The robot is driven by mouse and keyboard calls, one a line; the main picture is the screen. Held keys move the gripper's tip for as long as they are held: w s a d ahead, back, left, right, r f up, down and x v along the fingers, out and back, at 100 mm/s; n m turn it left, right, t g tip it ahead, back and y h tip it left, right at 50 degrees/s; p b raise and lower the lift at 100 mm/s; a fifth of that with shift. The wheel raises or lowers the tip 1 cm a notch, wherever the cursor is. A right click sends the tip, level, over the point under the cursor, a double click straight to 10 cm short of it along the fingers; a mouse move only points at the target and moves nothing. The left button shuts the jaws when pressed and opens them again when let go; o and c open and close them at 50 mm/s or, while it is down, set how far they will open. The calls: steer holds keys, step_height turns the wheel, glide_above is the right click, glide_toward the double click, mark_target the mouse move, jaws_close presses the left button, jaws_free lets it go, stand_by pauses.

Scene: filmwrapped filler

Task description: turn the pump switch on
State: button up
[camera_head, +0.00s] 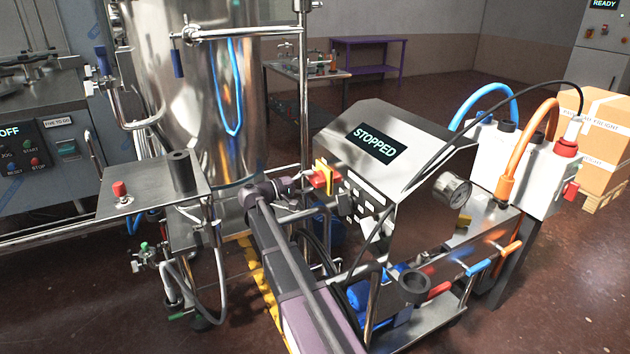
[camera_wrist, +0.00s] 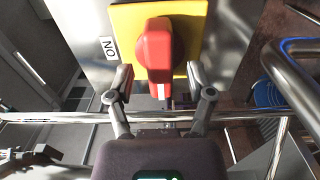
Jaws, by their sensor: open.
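The pump switch is a red rotary knob (camera_wrist: 154,48) on a yellow plate (camera_wrist: 190,30). In the head view the red knob (camera_head: 320,179) sits on the left side of the steel control box (camera_head: 400,150). An ON label (camera_wrist: 110,48) is left of the plate in the wrist view. The knob's bar stands roughly upright there, with a white mark at its lower end. My gripper (camera_head: 297,184) is close in front of the switch. In the wrist view my open gripper (camera_wrist: 159,80) has one finger on each side of the knob's lower part; contact cannot be told.
The box's display (camera_head: 376,144) reads STOPPED. A steel tank (camera_head: 190,90) stands behind left, and a small stand with a red button (camera_head: 119,188) is at left. A steel rail (camera_wrist: 50,117) crosses below the switch.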

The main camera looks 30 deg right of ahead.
steer(key=shift+d, duration=1.15)
jaws_close()
steer(key=shift+d, duration=0.15)
